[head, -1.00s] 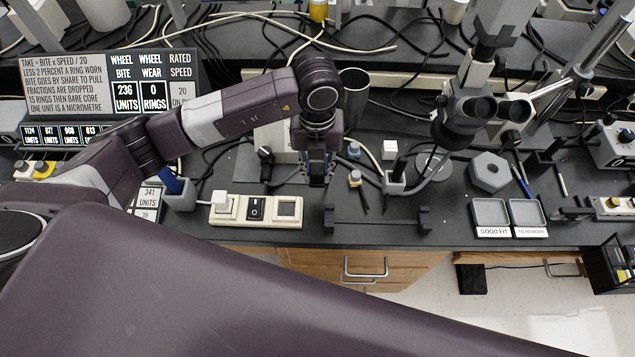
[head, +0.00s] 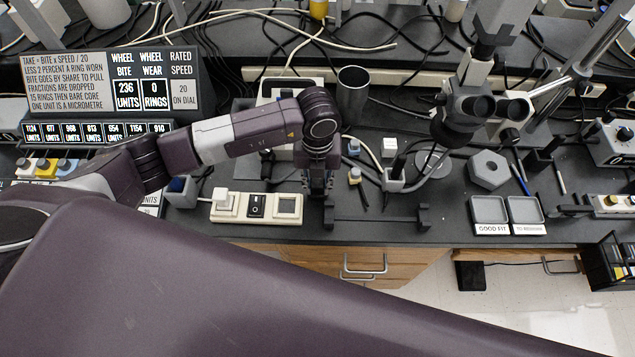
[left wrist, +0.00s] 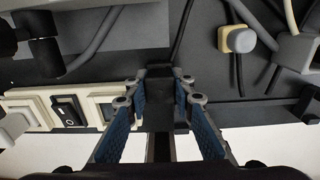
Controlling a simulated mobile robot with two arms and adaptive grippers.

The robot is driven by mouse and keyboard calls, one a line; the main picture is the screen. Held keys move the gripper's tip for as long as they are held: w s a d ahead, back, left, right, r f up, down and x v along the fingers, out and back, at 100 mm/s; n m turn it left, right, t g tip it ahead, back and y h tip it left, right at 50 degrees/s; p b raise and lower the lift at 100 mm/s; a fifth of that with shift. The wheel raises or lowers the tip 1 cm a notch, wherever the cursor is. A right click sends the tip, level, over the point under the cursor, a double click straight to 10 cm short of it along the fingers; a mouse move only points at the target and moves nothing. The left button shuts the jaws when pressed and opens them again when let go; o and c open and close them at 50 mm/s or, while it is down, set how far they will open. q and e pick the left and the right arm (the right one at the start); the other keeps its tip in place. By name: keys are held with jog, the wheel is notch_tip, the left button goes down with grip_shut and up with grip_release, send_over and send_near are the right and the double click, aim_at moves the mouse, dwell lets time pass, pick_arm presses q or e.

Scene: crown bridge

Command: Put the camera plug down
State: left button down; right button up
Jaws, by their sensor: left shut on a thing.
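My left gripper (head: 318,190) is low over the front part of the black bench, just right of the white switch strip. In the left wrist view its blue-padded fingers (left wrist: 163,92) stand a little apart with a small dark block between the tips. I take this block for the camera plug (left wrist: 162,82); a black cable runs up near it. The plug is mostly hidden by the arm in the head view. I cannot tell whether it touches the bench. My right gripper is not in view.
The switch strip (head: 257,207) is left of the gripper. A low black bar with raised ends (head: 378,219) lies right along the front edge. Two grey trays (head: 489,210) are further right.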

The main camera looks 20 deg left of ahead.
aim_at(318, 182)
pick_arm(q)
jog(key=shift+f, duration=0.25)
jog(key=c, duration=1.7)
grip_release()
jog(key=shift+o, duration=0.2)
jog(key=shift+r, duration=0.2)
notch_tip(318, 182, up, 13)
jog(key=b, duration=0.2)
jog(key=shift+f, duration=0.2)
